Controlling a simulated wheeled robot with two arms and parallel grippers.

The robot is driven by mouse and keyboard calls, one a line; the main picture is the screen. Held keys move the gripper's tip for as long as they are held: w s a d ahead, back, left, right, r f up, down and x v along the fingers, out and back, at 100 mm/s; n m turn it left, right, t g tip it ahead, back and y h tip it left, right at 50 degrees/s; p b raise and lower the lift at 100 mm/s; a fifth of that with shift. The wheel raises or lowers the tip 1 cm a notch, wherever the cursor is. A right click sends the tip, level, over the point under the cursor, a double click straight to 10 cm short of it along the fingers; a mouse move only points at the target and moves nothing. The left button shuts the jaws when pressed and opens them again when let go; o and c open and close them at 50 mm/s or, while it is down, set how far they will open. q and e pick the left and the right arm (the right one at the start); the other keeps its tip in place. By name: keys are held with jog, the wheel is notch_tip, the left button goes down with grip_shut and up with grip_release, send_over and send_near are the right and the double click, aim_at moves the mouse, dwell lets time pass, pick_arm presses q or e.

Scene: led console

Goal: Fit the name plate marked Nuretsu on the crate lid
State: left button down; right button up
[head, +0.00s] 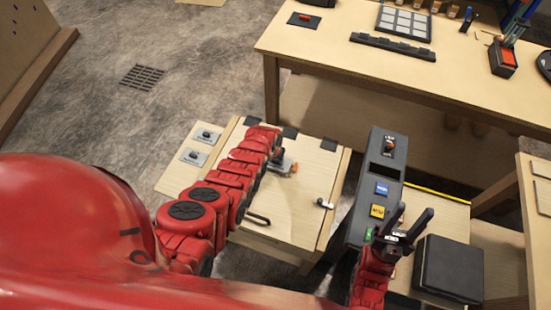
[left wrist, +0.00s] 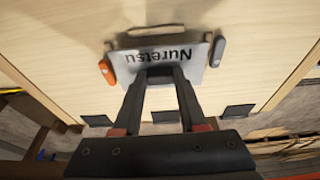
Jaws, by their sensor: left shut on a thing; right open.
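The name plate (left wrist: 190,72) is a silver plate marked Nuretsu, upside down in the left wrist view. My left gripper (left wrist: 160,74) is shut on its near edge. The plate is over the pale wooden crate lid (left wrist: 60,50), between an orange clip (left wrist: 107,72) on the left and a grey clip (left wrist: 218,50) on the right. I cannot tell whether it touches the lid. In the head view my left gripper (head: 278,158) is over the upper middle of the crate lid (head: 300,205), mostly hidden by my arm. My right gripper (head: 407,228) is open and empty by the dark console.
A dark console (head: 384,165) with blue and yellow buttons stands right of the crate. A black box (head: 449,268) is beside my right gripper. A long workbench (head: 330,50) is behind.

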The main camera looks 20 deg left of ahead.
pick_arm(q)
jog(key=shift+f+b, duration=1.15)
jog(key=shift+b, duration=0.05)
dwell(0.8)
jog(key=shift+c, duration=1.9)
grip_release()
jog(key=p+v, duration=1)
jog(key=v, duration=0.7)
jog(key=shift+r, duration=0.25)
